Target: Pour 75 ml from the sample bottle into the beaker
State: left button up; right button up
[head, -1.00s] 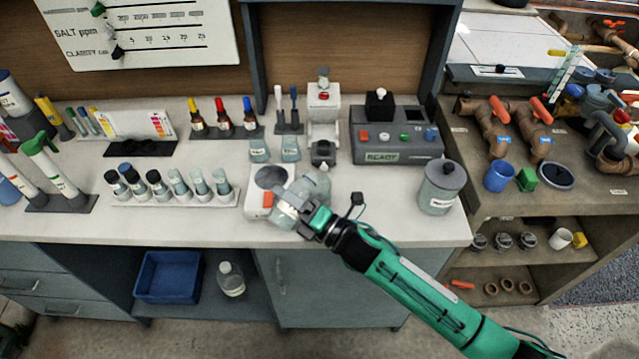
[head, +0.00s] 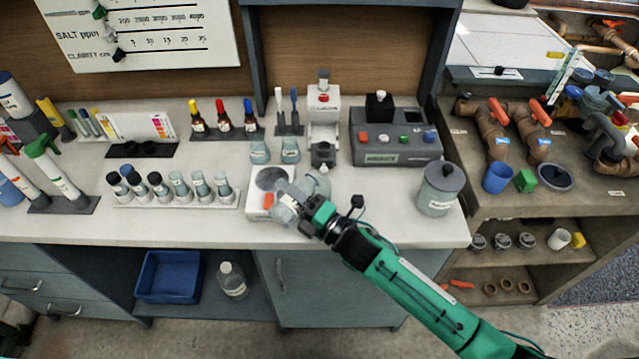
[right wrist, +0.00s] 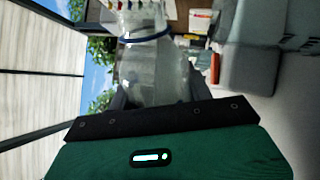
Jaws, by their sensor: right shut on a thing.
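My right gripper (head: 312,219) is shut on the clear sample bottle (head: 284,212), at the front edge of the white scale-like plate. The bottle looks tilted in the head view. In the right wrist view the bottle (right wrist: 152,75) is see-through, with a blue ring around its neck. A clear rounded glass vessel (head: 319,183), probably the beaker, shows just behind the gripper, right of the plate. The bottle and gripper overlap this area, so I cannot tell whether they touch or how much liquid is in either. My left gripper is not in view.
The white plate unit (head: 257,205) has a round grey top. Behind it are two small cups (head: 260,151) and a white instrument (head: 323,115). A grey box (head: 395,150) with buttons and a lidded jar (head: 438,190) stand right. A vial rack (head: 175,199) is left.

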jog(key=shift+r+m+t+p, duration=0.3)
jog(key=shift+r+m+p, duration=0.15)
jog(key=shift+m, duration=0.35)
jog(key=shift+s+a, duration=0.2)
dwell(0.7)
jog(key=shift+r+m+t+h+p, duration=0.25)
jog(key=shift+r+m+p, duration=0.2)
jog(key=shift+m, duration=0.35)
jog(key=shift+r+m+t+h+p, duration=0.15)
jog(key=shift+r+m+h+p, duration=0.15)
jog(key=shift+m+p, duration=0.4)
dwell(1.0)
